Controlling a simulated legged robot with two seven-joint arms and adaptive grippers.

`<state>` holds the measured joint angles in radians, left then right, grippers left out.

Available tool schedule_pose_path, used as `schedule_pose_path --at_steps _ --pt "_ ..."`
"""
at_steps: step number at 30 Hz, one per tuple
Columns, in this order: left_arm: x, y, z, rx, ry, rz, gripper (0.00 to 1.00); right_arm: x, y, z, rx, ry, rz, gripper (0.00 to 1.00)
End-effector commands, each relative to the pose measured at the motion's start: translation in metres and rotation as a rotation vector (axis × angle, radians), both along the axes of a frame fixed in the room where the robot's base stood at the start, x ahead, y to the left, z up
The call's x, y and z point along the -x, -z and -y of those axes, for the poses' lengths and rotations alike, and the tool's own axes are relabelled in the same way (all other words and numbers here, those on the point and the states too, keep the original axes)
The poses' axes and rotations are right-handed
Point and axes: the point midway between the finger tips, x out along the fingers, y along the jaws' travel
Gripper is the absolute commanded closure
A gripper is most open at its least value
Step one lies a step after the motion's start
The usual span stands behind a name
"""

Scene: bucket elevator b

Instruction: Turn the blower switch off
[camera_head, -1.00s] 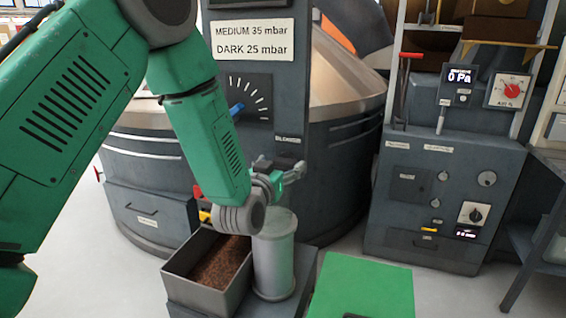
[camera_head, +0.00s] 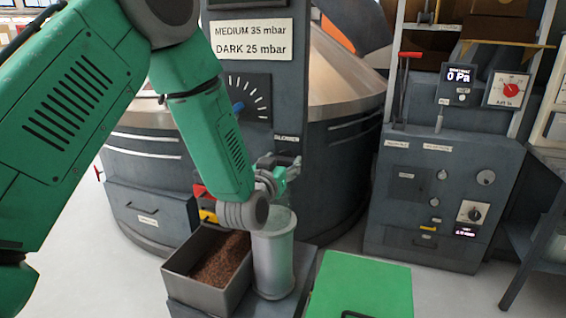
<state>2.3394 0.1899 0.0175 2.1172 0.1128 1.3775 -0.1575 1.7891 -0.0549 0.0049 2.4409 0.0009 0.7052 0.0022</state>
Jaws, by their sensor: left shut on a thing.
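The small label (camera_head: 287,138) on the dark grey column seems to read "BLOWER". My left gripper (camera_head: 286,165) is just below it, at the column's front. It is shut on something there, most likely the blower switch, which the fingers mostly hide. I cannot see the switch's position. A round dial with a blue pointer (camera_head: 238,108) and white tick marks is on the column, up and left of the gripper. My right gripper is not in view.
A metal bin of brown granules (camera_head: 205,290) and a grey cylinder (camera_head: 274,260) stand below my left gripper. A green surface (camera_head: 375,285) is at front right. The dark control cabinet (camera_head: 440,200) stands at right. A large round vessel (camera_head: 335,90) is behind the column.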

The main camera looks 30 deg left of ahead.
Motion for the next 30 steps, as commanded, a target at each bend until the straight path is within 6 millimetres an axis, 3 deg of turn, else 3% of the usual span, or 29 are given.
schedule_pose_path --at_steps 11,30 --pt "0.001 0.004 0.0 0.156 0.004 0.032 0.76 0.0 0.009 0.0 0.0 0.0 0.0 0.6" --pt "0.001 0.006 -0.001 0.736 0.001 0.169 0.76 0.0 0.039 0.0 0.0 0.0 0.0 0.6"
